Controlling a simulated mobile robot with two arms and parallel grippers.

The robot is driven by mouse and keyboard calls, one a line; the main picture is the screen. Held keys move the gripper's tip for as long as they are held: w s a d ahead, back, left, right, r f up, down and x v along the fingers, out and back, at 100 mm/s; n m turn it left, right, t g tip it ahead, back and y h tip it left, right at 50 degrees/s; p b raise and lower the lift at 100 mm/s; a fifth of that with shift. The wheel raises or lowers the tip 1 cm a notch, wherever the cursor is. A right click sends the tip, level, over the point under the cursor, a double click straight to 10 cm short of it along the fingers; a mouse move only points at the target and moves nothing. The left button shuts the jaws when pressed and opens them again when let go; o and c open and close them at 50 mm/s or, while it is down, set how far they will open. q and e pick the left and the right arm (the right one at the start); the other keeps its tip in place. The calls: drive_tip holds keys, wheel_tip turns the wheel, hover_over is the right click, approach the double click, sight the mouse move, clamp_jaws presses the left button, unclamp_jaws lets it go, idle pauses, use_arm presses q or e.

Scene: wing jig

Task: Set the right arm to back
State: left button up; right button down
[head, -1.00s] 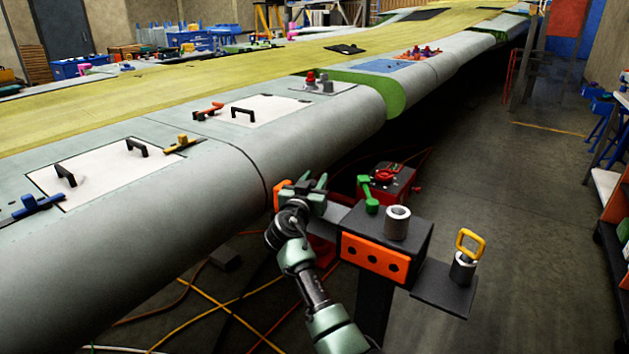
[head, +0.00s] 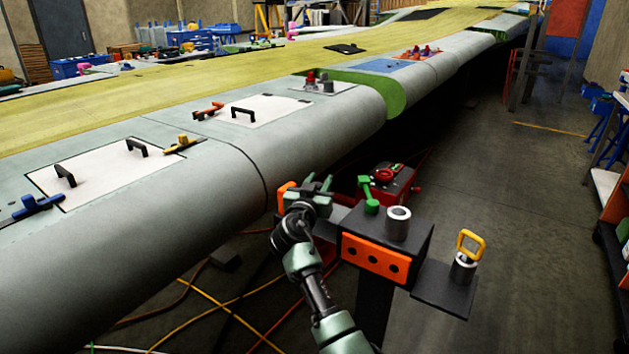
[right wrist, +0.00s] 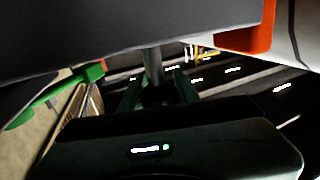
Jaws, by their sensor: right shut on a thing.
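My right gripper (head: 322,184) is at the left end of a black box stand (head: 400,235), close to the wing's front edge. In the right wrist view its two green-grey fingers (right wrist: 157,92) are shut on a slim grey rod (right wrist: 152,68). The rod runs up to a dark slab (right wrist: 110,35); what joins them is unclear. My right arm (head: 310,280) reaches up from the bottom of the head view. My left gripper is not in view.
The grey wing (head: 150,235) fills the left. The box stand carries a green lever (head: 369,195), a grey cylinder (head: 398,222) and a side shelf (head: 440,290) with a yellow-handled part (head: 467,250). A red box (head: 392,185) stands behind. Cables lie on the floor; the right aisle is clear.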

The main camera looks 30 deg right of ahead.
hover_over(340, 210)
drive_tip(key=shift+w+d+f+p, duration=0.15)
drive_tip(key=shift+w+d+p, duration=0.2)
drive_tip(key=shift+w, duration=0.1)
drive_tip(key=shift+f, duration=0.1)
drive_tip(key=shift+d, duration=0.1)
drive_tip(key=c, duration=1.4)
unclamp_jaws()
drive_tip(key=o, duration=0.4)
drive_tip(key=shift+s, duration=0.1)
drive_tip(key=shift+c, duration=0.2)
drive_tip(key=shift+s+r, duration=0.15)
drive_tip(key=shift+r, duration=0.05)
drive_tip(key=shift+s+a+f, duration=0.15)
drive_tip(key=shift+a, duration=0.25)
drive_tip(key=b+v, duration=0.1)
drive_tip(key=v, duration=0.6)
drive_tip(key=shift+b, duration=0.35)
drive_tip(key=shift+s, duration=0.1)
